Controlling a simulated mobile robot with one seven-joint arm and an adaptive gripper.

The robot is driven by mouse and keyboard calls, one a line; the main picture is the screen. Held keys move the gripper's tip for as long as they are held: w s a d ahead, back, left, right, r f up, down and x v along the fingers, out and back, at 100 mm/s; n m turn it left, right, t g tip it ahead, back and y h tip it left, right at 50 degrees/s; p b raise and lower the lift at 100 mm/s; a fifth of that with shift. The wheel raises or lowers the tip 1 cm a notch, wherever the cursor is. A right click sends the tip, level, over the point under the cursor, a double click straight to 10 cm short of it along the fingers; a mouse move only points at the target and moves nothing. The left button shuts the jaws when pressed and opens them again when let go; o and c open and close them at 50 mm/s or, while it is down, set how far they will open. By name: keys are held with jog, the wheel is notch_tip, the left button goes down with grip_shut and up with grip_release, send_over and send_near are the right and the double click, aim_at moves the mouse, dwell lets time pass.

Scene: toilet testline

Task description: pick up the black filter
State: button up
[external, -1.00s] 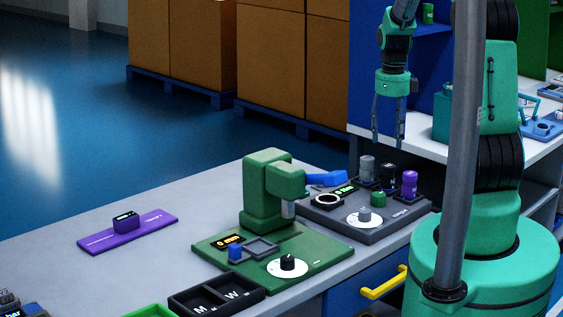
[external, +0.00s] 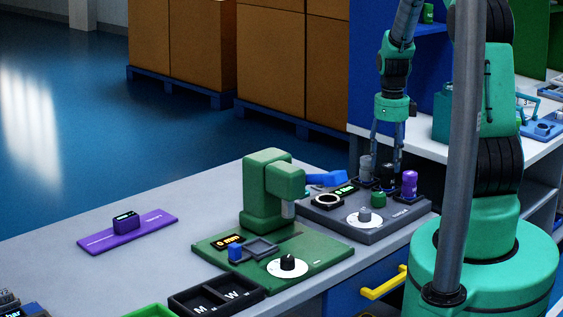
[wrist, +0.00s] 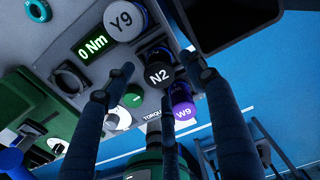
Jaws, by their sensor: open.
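The black filter marked N2 (wrist: 158,75) stands upright in its slot on the grey torque tester (external: 325,218), between a grey filter marked Y9 (wrist: 124,20) and a purple filter marked W9 (wrist: 183,108). My gripper (external: 386,158) is open, pointing down over this row. In the wrist view, the fingers of my gripper (wrist: 153,78) are spread around the black filter from below and both sides, with a gap visible; contact cannot be told. In the external view the fingers mostly hide the black filter.
The grey filter (external: 365,166) and purple filter (external: 409,183) stand close on either side. A green knob (external: 378,199) and white dial (external: 365,217) sit in front. A green press (external: 268,190) stands left. A purple plate (external: 130,233) lies far left.

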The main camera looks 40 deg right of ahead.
jog(key=shift+f+b, duration=0.45)
jog(key=shift+f, duration=2.05)
jog(key=c, duration=1.3)
jog(key=shift+w, duration=0.1)
notch_tip(320, 180, up, 10)
jog(key=shift+p, duration=0.75)
